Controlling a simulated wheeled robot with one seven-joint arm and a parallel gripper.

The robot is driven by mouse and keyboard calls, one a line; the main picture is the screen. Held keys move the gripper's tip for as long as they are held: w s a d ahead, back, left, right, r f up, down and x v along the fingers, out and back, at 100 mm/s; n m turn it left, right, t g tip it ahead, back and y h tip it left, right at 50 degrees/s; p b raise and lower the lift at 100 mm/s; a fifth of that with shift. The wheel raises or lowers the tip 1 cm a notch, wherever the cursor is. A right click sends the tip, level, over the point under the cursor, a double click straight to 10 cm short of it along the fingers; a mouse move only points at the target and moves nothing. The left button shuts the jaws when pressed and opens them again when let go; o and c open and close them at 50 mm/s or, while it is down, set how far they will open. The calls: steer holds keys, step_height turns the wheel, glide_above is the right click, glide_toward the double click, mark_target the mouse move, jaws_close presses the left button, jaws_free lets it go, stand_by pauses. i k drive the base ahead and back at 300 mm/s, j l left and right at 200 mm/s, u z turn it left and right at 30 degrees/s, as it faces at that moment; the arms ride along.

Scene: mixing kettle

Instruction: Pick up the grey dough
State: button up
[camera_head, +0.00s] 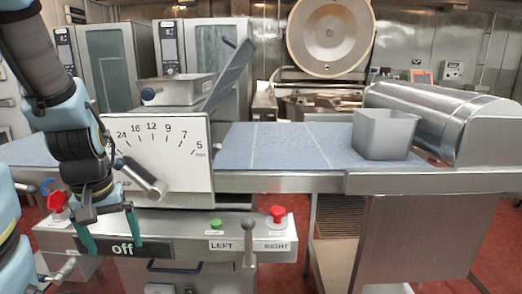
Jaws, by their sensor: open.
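I see nothing that is clearly a lump of grey dough. A light grey, square, tapered tub (384,135) stands upright at the right end of the blue belt, beside the metal roller; its inside is mostly hidden. My gripper (110,246) hangs at the left, pointing down, with its two teal fingers spread apart and nothing between them. It is in front of the machine's control panel, near the "off" label, far to the left of the tub and lower in the picture.
The blue belt (275,148) runs across the machine, with free room left of the tub. A dial plate (160,148) with a lever, a raised guard (232,72) and a red button (277,213) stand near my arm. A large metal roller (430,115) lies at the right.

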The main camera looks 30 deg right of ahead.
mark_target(219, 146)
steer(key=l+z, duration=0.1)
steer(key=z, duration=0.35)
steer(key=l+z, duration=0.1)
steer(key=z, duration=0.4)
steer(key=l+z, duration=0.1)
steer(key=z, duration=0.35)
steer(key=l+z, duration=0.1)
steer(key=z, duration=0.4)
steer(key=i+z, duration=0.1)
steer(key=z, duration=0.35)
steer(key=l+z, duration=0.1)
steer(key=z, duration=0.4)
steer(key=i+z, duration=0.15)
steer(key=z, duration=0.3)
steer(key=i+z, duration=0.45)
steer(key=u, duration=0.55)
steer(key=i+l+u, duration=0.1)
steer(key=u, duration=0.45)
steer(key=i+u, duration=0.1)
steer(key=u, duration=0.45)
steer(key=l+u, duration=0.15)
steer(key=u, duration=0.4)
steer(key=l+u, duration=0.1)
steer(key=u, duration=0.45)
steer(key=l+u, duration=0.1)
steer(key=u, duration=0.45)
steer(key=l+u, duration=0.1)
steer(key=u, duration=0.45)
steer(key=l+u, duration=0.1)
steer(key=u, duration=0.45)
